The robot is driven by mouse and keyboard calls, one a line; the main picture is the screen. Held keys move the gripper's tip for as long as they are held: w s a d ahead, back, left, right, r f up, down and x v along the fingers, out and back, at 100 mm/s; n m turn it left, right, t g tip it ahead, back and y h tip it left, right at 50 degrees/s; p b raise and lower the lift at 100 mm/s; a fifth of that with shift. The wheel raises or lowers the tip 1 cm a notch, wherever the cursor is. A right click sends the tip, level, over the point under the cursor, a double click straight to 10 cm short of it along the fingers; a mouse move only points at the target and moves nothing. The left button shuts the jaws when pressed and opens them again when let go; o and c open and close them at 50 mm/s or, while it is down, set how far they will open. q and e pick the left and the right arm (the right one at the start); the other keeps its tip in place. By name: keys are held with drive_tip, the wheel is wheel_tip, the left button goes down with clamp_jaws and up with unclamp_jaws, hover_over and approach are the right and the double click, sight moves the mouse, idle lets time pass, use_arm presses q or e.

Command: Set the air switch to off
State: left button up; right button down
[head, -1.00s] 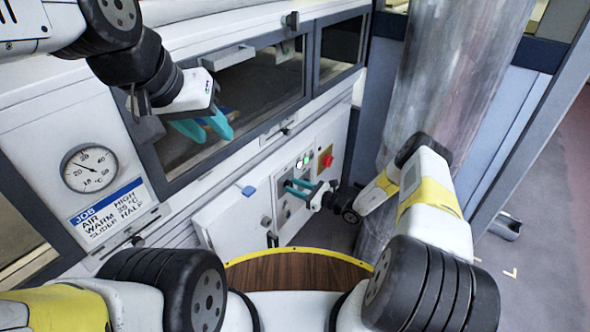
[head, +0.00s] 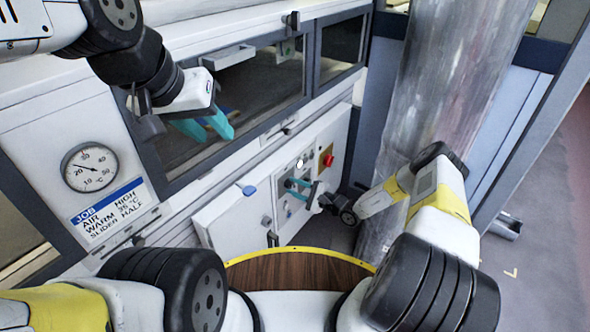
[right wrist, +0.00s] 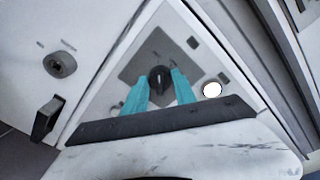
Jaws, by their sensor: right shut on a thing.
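The black air switch knob (right wrist: 160,78) sits on a grey plate (right wrist: 133,66) in the right wrist view. My right gripper (right wrist: 160,88) has its teal fingers on either side of the knob and is shut on it. In the head view my right gripper (head: 297,190) is at the control panel (head: 318,148), and its fingers largely hide the knob. I cannot read any marks at the knob. My left gripper (head: 205,128) is open and empty, in front of the dark oven window, away from the panel.
A white lamp (head: 300,162) and a red knob (head: 328,160) are on the panel. A dial gauge (head: 90,167) and a job card (head: 107,212) are at the left. A large grey duct (head: 430,90) stands close to my right arm. A blue-tabbed white door (head: 225,218) is left of the panel.

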drive_tip(key=shift+n, duration=0.6)
drive_tip(key=c, duration=1)
unclamp_jaws()
drive_tip(key=v, duration=0.8)
drive_tip(key=shift+a, duration=0.15)
